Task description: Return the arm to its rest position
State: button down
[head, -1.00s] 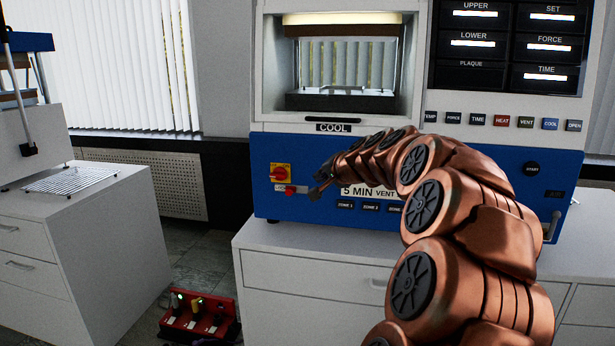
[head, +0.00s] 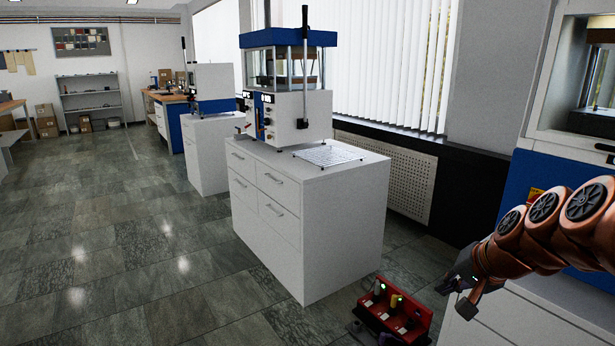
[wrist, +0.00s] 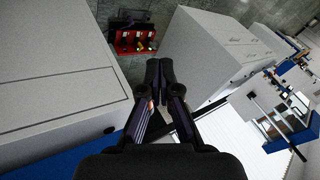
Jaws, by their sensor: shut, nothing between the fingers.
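My arm, in copper-coloured segments, reaches in from the right edge of the head view. My gripper (head: 455,295) is at its end, in front of the large blue and white press (head: 555,150) and left of the cabinet beneath it. In the wrist view my gripper (wrist: 159,68) points down toward the floor side, its dark fingers together with nothing between them. It touches nothing that I can see.
A red box with green lights (head: 395,312) sits on the floor below my gripper. A white cabinet (head: 345,225) carries a smaller press (head: 290,90) and a wire rack (head: 328,154). Open tiled floor (head: 130,240) lies to the left.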

jog(key=s+a+f+n+g, duration=0.4)
jog(key=s+a+f, duration=0.2)
jog(key=s+a, duration=0.5)
jog(key=s+a+f+n+g+h, duration=0.1)
jog(key=s+f+n+g, duration=0.15)
jog(key=s, duration=0.55)
jog(key=s+a+f+n+g+h, duration=0.1)
jog(key=s+f+g, duration=0.2)
jog(key=s, duration=0.6)
jog(key=s+p+v, duration=0.2)
jog(key=p+v, duration=0.7)
jog(key=v, duration=0.1)
jog(key=s+r+p+v, duration=0.1)
jog(key=s+p+v, duration=0.1)
jog(key=p+v, duration=0.8)
jog(key=shift+s+t, duration=0.45)
jog(key=shift+s, duration=0.2)
jog(key=shift+r, duration=0.1)
